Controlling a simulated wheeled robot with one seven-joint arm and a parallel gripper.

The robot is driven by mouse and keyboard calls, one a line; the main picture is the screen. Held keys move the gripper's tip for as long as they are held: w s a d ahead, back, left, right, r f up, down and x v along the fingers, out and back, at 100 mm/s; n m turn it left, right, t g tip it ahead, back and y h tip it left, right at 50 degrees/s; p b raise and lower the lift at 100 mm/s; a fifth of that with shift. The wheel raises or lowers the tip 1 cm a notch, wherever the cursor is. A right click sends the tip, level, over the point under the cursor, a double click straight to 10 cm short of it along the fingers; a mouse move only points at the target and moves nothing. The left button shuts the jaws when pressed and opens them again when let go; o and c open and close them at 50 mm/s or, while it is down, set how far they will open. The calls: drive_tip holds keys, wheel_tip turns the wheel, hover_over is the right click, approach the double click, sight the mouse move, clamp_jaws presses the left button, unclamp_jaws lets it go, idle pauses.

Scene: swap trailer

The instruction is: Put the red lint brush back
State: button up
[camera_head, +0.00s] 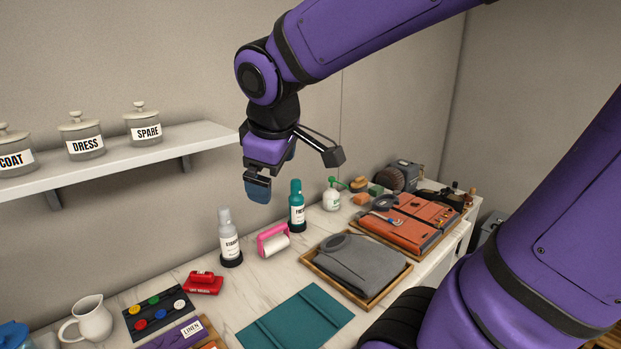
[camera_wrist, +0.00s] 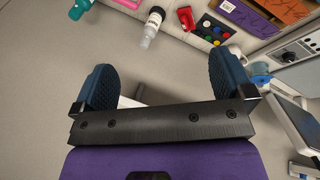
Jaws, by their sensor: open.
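A red item with white lettering (camera_head: 203,284), which looks like the red lint brush, lies on the marble counter behind the colored button tray. I cannot tell whether the brush and a holder are separate parts there. It also shows at the top of the wrist view (camera_wrist: 187,17). My gripper (camera_head: 258,188) hangs above the counter near the wall, higher than the bottles and well apart from the red item. In the wrist view its two blue fingers (camera_wrist: 160,85) are spread wide with nothing between them.
A tray with grey cloth (camera_head: 356,265) and a teal cloth (camera_head: 294,318) lie in front. A shelf with jars (camera_head: 120,158) juts out at left.

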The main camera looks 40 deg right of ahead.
drive_tip(key=s+r+m+t+y, duration=0.1)
drive_tip(key=s+m+y, duration=0.1)
drive_tip(key=s+m, duration=0.4)
drive_tip(key=s, duration=0.4)
drive_tip(key=shift+a+r, duration=0.25)
drive_tip(key=shift+r, duration=0.1)
drive_tip(key=shift+d, duration=0.1)
idle(0.4)
